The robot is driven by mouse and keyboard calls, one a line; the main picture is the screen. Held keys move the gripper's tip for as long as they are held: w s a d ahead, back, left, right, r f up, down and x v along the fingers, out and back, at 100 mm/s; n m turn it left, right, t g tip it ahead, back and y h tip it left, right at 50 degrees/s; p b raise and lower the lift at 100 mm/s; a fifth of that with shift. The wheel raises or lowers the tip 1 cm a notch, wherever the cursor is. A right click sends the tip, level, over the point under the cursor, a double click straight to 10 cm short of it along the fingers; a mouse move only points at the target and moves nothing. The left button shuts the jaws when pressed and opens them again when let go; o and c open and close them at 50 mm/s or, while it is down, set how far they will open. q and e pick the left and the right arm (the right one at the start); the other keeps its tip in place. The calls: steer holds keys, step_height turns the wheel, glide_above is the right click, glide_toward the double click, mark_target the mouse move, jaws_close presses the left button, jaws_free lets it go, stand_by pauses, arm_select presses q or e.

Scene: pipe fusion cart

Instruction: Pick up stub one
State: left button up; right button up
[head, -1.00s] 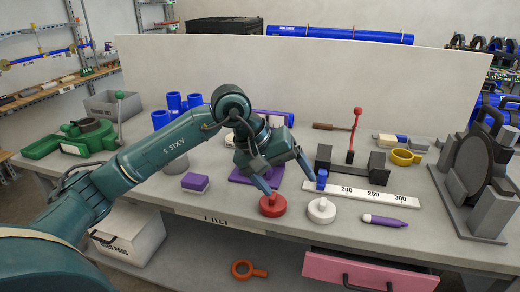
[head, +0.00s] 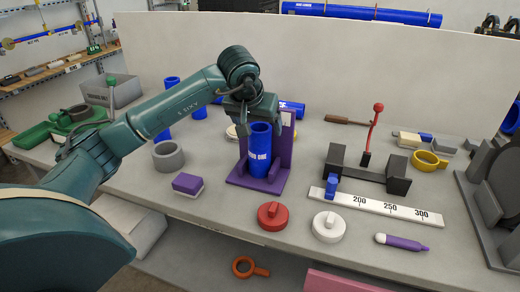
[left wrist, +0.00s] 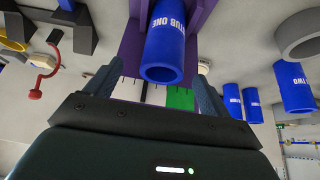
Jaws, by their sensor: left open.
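Stub one (head: 261,152) is a blue, hollow, labelled cylinder standing upright on a purple stand (head: 285,150) with a back plate. My left gripper (head: 253,112) is at the top of stub one, pointing down, with its fingers partly hidden in the head view. In the left wrist view my left gripper (left wrist: 153,92) is open, its fingers spread wide. The open end of stub one (left wrist: 166,45) shows between and beyond the fingertips, with no grip on it. My right gripper is not in view.
A grey ring (head: 168,155) and purple block (head: 188,184) lie left of the stand. Red (head: 272,216) and white (head: 328,227) caps lie in front. A ruler (head: 375,207) and black fixture with red lever (head: 372,140) are right. Stub two (left wrist: 293,88) stands apart.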

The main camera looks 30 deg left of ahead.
mark_target(259, 129)
arm_select(q)
steer(key=x, duration=0.2)
steer(key=p+x, duration=0.1)
steer(key=x, duration=0.2)
steer(key=shift+w+a+f, duration=0.2)
steer(key=shift+w+a, duration=0.1)
steer(key=shift+r, duration=0.15)
steer(key=c, duration=1.6)
